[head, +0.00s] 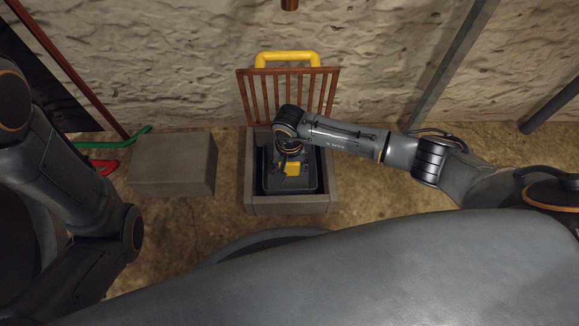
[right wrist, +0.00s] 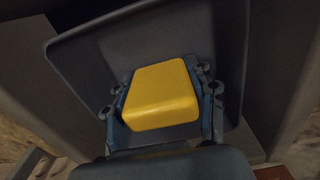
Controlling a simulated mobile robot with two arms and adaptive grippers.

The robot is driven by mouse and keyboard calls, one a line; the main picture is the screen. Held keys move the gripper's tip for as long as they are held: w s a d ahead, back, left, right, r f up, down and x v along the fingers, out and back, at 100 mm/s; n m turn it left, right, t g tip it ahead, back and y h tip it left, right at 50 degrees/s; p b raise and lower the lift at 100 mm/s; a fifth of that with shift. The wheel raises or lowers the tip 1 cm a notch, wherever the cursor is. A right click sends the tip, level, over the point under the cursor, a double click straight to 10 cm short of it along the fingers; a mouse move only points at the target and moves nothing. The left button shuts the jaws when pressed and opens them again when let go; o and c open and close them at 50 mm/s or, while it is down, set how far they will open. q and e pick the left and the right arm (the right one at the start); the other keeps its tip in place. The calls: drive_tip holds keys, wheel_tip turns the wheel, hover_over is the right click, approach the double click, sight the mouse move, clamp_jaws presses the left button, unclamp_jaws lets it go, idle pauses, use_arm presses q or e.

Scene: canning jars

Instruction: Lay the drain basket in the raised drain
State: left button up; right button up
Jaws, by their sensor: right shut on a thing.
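The drain basket (head: 307,184) is a dark grey tray with a yellow grip (head: 293,169). It sits within the outline of the raised drain (head: 291,206), a square grey concrete box. I cannot tell whether it rests on the bottom or hangs above it. My right gripper (head: 289,160) comes down from above, shut on the yellow grip. In the right wrist view the yellow grip (right wrist: 160,95) is between the fingers, with the basket's dark floor (right wrist: 95,62) and rim behind it. My left arm shows at the left, but its gripper is out of view.
A rusty grate (head: 257,97) with a yellow handle (head: 287,56) stands up at the drain's back edge, against the stone wall. A grey block (head: 172,165) lies to the left. Green (head: 112,143) and red (head: 101,167) items are beyond it. Bare floor separates block and drain.

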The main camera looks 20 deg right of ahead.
drive_tip(key=shift+f, duration=0.15)
drive_tip(key=o, duration=1.3)
wheel_tip(320, 180, up, 12)
